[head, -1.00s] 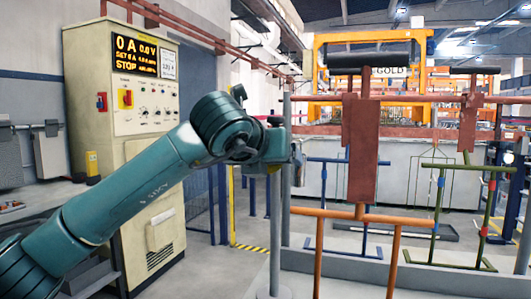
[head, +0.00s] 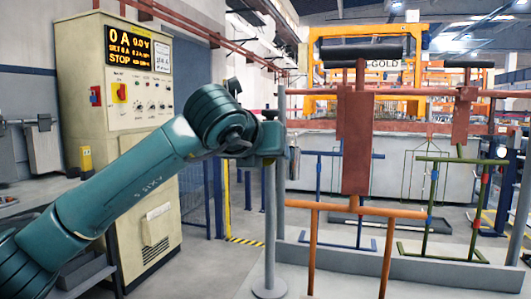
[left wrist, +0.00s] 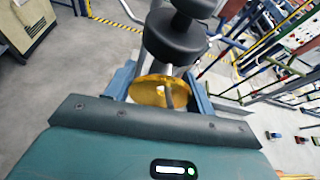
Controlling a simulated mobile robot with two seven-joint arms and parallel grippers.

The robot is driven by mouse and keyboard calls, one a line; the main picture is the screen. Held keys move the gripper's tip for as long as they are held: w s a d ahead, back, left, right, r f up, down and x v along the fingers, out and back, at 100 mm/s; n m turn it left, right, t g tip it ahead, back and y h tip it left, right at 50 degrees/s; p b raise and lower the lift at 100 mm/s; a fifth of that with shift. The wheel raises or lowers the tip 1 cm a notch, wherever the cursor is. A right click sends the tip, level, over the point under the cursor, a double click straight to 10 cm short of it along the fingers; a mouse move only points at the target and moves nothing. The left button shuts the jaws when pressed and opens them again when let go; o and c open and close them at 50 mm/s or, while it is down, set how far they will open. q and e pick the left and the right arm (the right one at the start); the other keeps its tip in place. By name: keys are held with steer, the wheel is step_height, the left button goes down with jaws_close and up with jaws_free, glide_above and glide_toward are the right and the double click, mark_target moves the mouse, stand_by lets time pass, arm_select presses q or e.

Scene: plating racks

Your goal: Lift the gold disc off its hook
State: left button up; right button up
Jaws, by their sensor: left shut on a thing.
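The gold disc (left wrist: 150,90) shows in the left wrist view between the two blue-grey fingers of my left gripper (left wrist: 163,92), which is shut on it. A thin dark rod crosses in front of the disc's right part. I cannot tell whether the disc is still on its hook. In the head view my left gripper (head: 280,148) is at the end of the teal arm, beside the upper part of a grey post (head: 269,210); the disc cannot be made out there. My right gripper is in neither view.
Black round parts (left wrist: 175,38) stand just beyond the disc. In the head view, an orange rack (head: 366,208), a blue rack (head: 340,155) and a green rack (head: 430,200) stand to the right. A control cabinet (head: 120,150) is on the left.

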arm_select(q)
steer(key=c, duration=0.3)
steer(key=shift+r, duration=0.1)
steer(key=shift+s+r, duration=0.15)
steer(key=shift+r, duration=0.25)
steer(key=shift+s+a+r+b, duration=0.1)
steer(key=shift+s+b, duration=0.1)
steer(key=shift+b, duration=0.1)
steer(key=shift+s+a+r, duration=0.1)
steer(key=shift+s+r, duration=0.15)
steer(key=shift+s, duration=0.05)
stand_by(0.4)
steer(key=shift+b, duration=0.3)
steer(key=shift+s+a+b, duration=0.3)
steer(key=shift+s+b, duration=0.5)
steer(key=shift+s, duration=0.15)
